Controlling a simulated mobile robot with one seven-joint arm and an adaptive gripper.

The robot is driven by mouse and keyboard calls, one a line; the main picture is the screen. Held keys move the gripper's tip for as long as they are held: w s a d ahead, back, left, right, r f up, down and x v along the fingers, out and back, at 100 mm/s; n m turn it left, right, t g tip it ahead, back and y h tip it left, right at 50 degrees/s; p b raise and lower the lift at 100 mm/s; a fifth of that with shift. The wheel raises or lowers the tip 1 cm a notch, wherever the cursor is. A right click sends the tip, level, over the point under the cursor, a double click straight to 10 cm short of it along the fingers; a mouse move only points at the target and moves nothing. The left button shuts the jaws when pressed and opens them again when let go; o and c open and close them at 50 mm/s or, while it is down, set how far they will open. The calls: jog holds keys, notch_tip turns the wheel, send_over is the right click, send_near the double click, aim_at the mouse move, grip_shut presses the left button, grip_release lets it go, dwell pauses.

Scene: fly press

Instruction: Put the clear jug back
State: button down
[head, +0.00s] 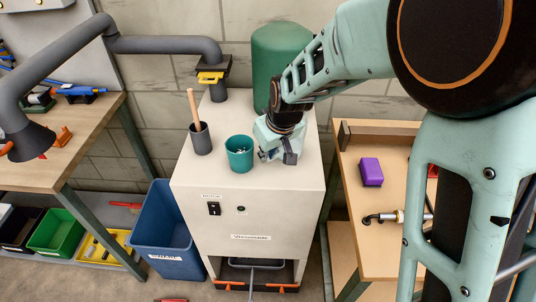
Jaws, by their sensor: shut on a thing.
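My gripper (281,154) is low over the right part of the pale cabinet's top (215,165), just right of a teal pot (239,153). It is shut on a pale, see-through shape (266,136) that looks like the clear jug. My wrist and the dark fingers cover much of it, so its outline and handle are not clear. I cannot tell whether it touches the cabinet top or hangs just above it.
A dark cup (201,140) with a wooden-handled tool stands left of the pot. A green cylinder (275,55) stands behind my gripper. A grey duct (165,45) crosses at left. The right bench holds a purple block (371,172). A blue bin (163,235) stands left of the cabinet.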

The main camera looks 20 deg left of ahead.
jog(key=c, duration=2.4)
grip_release()
jog(key=shift+f, duration=0.1)
jog(key=o, duration=0.4)
jog(key=shift+r, duration=0.5)
jog(key=v, duration=1.1)
jog(key=shift+s+d+r, duration=0.1)
jog(key=shift+d+r, duration=0.05)
